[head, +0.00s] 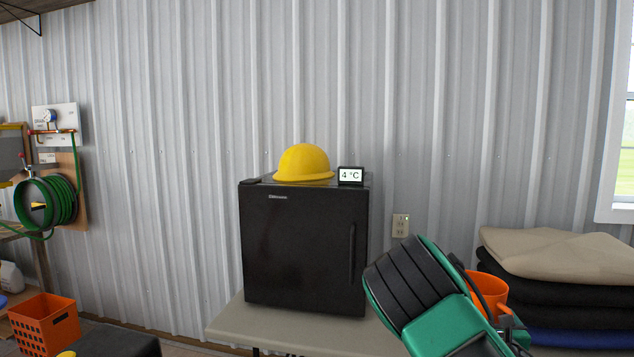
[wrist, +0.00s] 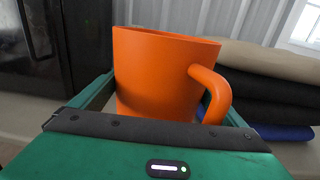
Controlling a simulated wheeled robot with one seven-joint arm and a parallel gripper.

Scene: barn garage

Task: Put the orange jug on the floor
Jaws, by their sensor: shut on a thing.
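The orange jug (head: 489,289) is at the lower right of the head view, partly hidden behind my green and black arm. It fills the middle of the wrist view (wrist: 160,75), upright or nearly so, with its handle to the right. My gripper (wrist: 165,112) is shut on the jug, with a green finger on each side of its body. The jug's base is hidden, so I cannot tell whether it touches the table. The floor (head: 185,350) shows only as a small strip at the lower left of the head view.
A beige table (head: 235,325) carries a black mini fridge (head: 300,245) with a yellow hard hat (head: 304,163) and a temperature display (head: 351,175) on top. Folded cloths (head: 560,258) are stacked at right. An orange crate (head: 45,325) stands at lower left. A corrugated wall closes the back.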

